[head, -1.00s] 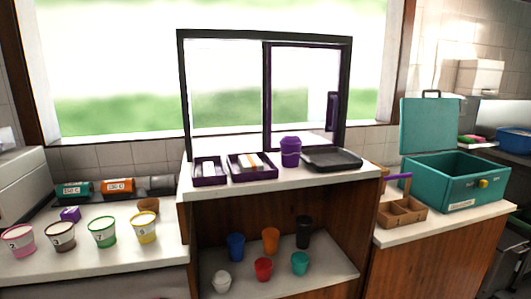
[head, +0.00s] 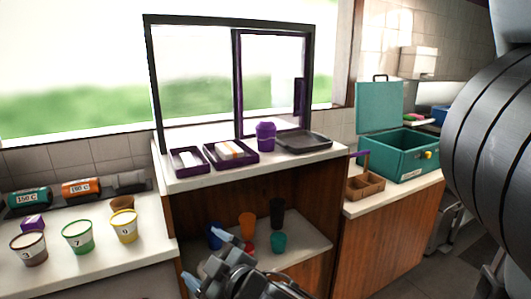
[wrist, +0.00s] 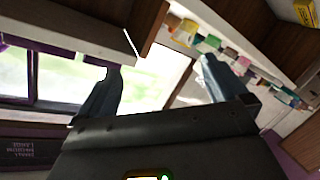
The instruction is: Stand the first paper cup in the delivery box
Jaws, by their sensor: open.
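The teal delivery box (head: 405,157) stands on the right counter with its lid (head: 380,108) raised. Coloured cups stand on the low middle shelf: blue (head: 214,237), orange (head: 247,224), black (head: 277,212) and teal (head: 279,243). I cannot tell which cup is the first paper cup. My gripper (head: 208,262) is open and empty in front of that shelf, hiding part of it. In the wrist view my gripper (wrist: 160,70) has its fingers apart with nothing between.
A purple lidded tub (head: 266,137), purple trays (head: 231,153) and a dark tray (head: 303,142) stand on the raised middle counter before the window. A brown carrier (head: 365,187) sits beside the delivery box. Toppings jars (head: 80,188) line the left counter's back. My arm covers the right edge.

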